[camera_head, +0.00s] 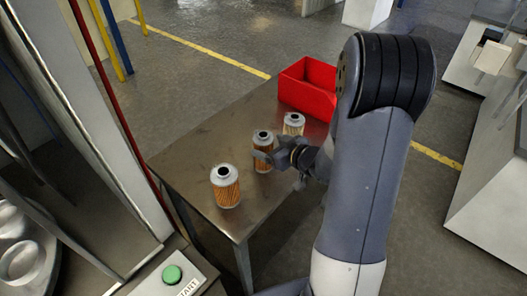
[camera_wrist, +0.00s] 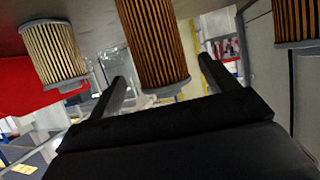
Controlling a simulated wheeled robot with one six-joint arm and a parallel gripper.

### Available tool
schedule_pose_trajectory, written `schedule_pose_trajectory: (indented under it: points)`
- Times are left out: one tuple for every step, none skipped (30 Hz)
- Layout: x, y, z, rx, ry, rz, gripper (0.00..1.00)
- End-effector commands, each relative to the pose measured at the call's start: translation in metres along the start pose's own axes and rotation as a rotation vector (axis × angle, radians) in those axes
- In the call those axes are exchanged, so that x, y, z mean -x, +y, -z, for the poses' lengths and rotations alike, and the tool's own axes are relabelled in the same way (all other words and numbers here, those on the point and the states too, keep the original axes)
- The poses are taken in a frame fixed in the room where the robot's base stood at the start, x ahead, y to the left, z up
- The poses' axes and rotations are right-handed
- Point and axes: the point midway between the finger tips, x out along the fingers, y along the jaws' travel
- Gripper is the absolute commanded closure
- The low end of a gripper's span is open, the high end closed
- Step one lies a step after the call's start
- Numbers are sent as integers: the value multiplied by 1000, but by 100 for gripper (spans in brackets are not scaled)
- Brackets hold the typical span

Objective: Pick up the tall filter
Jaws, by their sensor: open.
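Three filters with grey end caps and pleated sides stand on the metal table. The middle one, with orange-brown pleats (camera_head: 264,139), looks like the tall filter. In the wrist view the tall filter (camera_wrist: 155,40) appears longest and lies between the lines of my two fingers. My gripper (camera_head: 270,158) is open beside it and partly covers it in the head view. I cannot tell how far the fingers reach around it. A second orange-brown filter (camera_head: 227,188) stands nearer the front; it also shows at the right of the wrist view (camera_wrist: 297,20).
A pale-pleated filter (camera_head: 293,126) stands behind, close to my arm; the wrist view shows it at left (camera_wrist: 54,50). A red bin (camera_head: 308,88) sits at the table's far end. The table's (camera_head: 190,160) left side is bare. A green button (camera_head: 172,273) is at front left.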

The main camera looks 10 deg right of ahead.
Motion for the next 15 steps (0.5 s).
schedule_pose_trajectory:
  points:
    - [-8,-2,-2,-1,-2,4,19]
    - [-12,-2,-2,-1,-2,4,19]
    - [-17,-2,-4,-1,-2,4,19]
    - [-21,-3,-5,-1,-2,4,19]
    - [-25,-2,-4,1,-1,4,19]
    - [-30,-2,-4,0,-1,3,19]
    - [-33,-2,-4,0,-1,3,19]
    - [-36,-2,-4,1,-1,3,19]
    - [-38,-2,-4,1,-1,2,19]
    - [-40,-2,-4,1,-1,1,19]
    - [-40,-2,-4,0,-1,1,19]
    - [-41,-2,-4,0,-1,0,19]
    - [-41,-2,-4,0,-1,0,19]
    - [-41,-1,-4,0,-1,0,19]
    - [-41,-1,-4,0,-1,0,19]
